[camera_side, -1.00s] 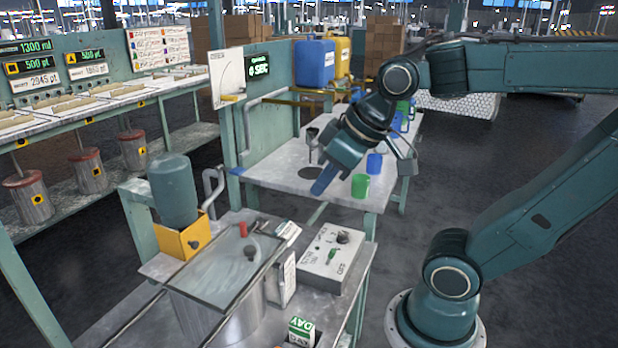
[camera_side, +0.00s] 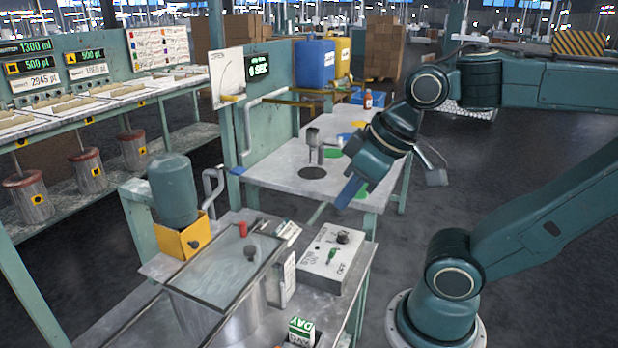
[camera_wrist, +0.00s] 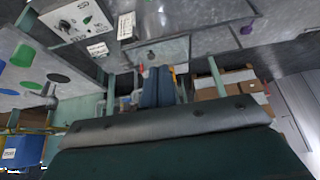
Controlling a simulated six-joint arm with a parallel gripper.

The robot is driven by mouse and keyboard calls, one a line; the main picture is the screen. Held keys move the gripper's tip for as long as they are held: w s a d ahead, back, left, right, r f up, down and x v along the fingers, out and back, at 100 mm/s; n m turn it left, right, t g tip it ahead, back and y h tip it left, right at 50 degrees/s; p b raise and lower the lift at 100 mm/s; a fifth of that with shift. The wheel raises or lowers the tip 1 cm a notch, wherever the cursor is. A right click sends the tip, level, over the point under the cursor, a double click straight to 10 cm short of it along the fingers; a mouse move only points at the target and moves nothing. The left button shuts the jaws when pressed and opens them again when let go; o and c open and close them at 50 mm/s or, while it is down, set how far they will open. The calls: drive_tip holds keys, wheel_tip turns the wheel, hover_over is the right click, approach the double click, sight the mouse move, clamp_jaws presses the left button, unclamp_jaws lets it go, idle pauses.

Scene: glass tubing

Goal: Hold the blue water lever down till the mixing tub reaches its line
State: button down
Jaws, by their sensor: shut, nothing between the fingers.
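The metal tub (camera_side: 230,322) stands at the front bench under a clear, flat lid (camera_side: 225,265) with a dark knob. I take it for the mixing tub; its level and line cannot be made out. The blue tank (camera_side: 314,64) stands at the back of the grey table. A small blue piece (camera_side: 237,171) sits at that table's left edge; I cannot tell whether it is the water lever. My gripper (camera_side: 345,198) is shut and empty, pointing down-left by the table's front right edge, apart from both. Its shut blue fingers also show in the wrist view (camera_wrist: 157,88).
A control box (camera_side: 332,258) with a knob and green switch sits right of the tub. A teal bottle (camera_side: 173,190) stands in a yellow holder (camera_side: 183,240). A red bottle (camera_side: 367,100) is at the table's back. Flat coloured discs (camera_wrist: 27,88) lie on the table.

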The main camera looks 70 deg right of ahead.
drive_tip(key=w+d+r+t, duration=0.1)
drive_tip(key=w+d+r, duration=0.15)
drive_tip(key=w, duration=0.65)
drive_tip(key=w+d+r, duration=0.1)
drive_tip(key=w+d, duration=0.3)
drive_tip(key=w, duration=0.5)
drive_tip(key=w+d+f+t, duration=0.1)
drive_tip(key=w+d+f, duration=0.1)
drive_tip(key=w+d, duration=0.4)
drive_tip(key=w+d+f+t, duration=0.1)
drive_tip(key=w+d, duration=0.5)
drive_tip(key=d, duration=0.4)
drive_tip(key=shift+w+d+f, duration=0.15)
drive_tip(key=shift+d+f, duration=0.2)
drive_tip(key=shift+f, duration=0.1)
hover_over(235, 169)
drive_tip(key=s, duration=0.3)
wheel_tip(235, 169, down, 7)
drive_tip(key=shift+d+f, duration=0.1)
drive_tip(key=shift+f, duration=1.85)
